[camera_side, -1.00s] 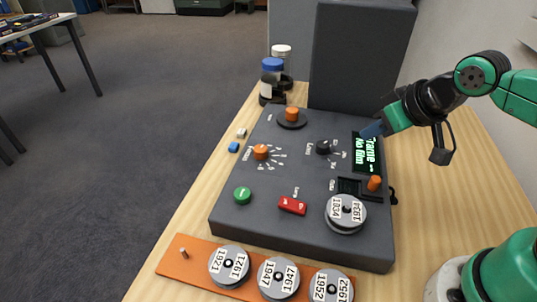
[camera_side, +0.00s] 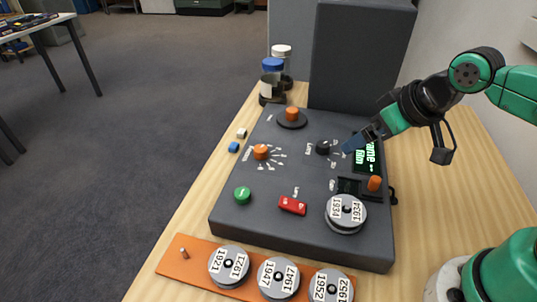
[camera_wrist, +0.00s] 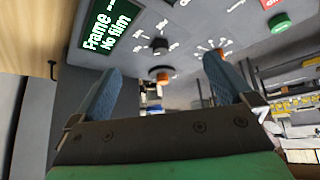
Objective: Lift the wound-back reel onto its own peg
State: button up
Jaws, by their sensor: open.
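A grey reel labelled 1934 (camera_side: 346,213) sits on the near right of the dark machine's top (camera_side: 300,235). An orange rack (camera_side: 168,263) lies in front of the machine. A bare peg (camera_side: 183,253) stands at its left end. My gripper (camera_side: 352,145) is above the machine, beside the black knob (camera_side: 323,147) and partly in front of the screen, well behind the reel. In the wrist view its blue fingers (camera_wrist: 163,82) are wide apart with nothing held between them. The reel and rack are not seen in the wrist view.
The rack holds reels labelled 1921 (camera_side: 229,265), 1947 (camera_side: 278,278) and 1952 (camera_side: 331,287). The machine carries orange knobs (camera_side: 261,152), a green button (camera_side: 242,195), a red switch (camera_side: 292,205) and a screen reading "No film" (camera_wrist: 110,27). Jars (camera_side: 271,80) and a tall panel (camera_side: 360,55) stand behind.

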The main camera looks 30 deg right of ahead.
aim_at(348, 207)
jog(key=s+a+n+g, duration=0.1)
jog(key=a+n+g, duration=0.1)
jog(key=s+a+f+n+g, duration=0.1)
jog(key=a+n+g, duration=0.1)
jog(key=n, duration=0.1)
jog(key=s+a+n+g, duration=0.2)
jog(key=a, duration=0.1)
jog(key=shift+f, duration=0.4)
jog(key=shift+s+a+f+n, duration=0.1)
jog(key=shift+s+a+n, duration=0.1)
jog(key=shift+n, duration=0.4)
jog(key=shift+f+g, duration=0.25)
jog(key=shift+g, duration=0.05)
jog(key=shift+s+f, duration=0.1)
jog(key=shift+f, duration=2.45)
jog(key=shift+c, duration=0.2)
jog(key=c, duration=1.1)
jog(key=shift+r, duration=0.1)
jog(key=shift+c, duration=0.3)
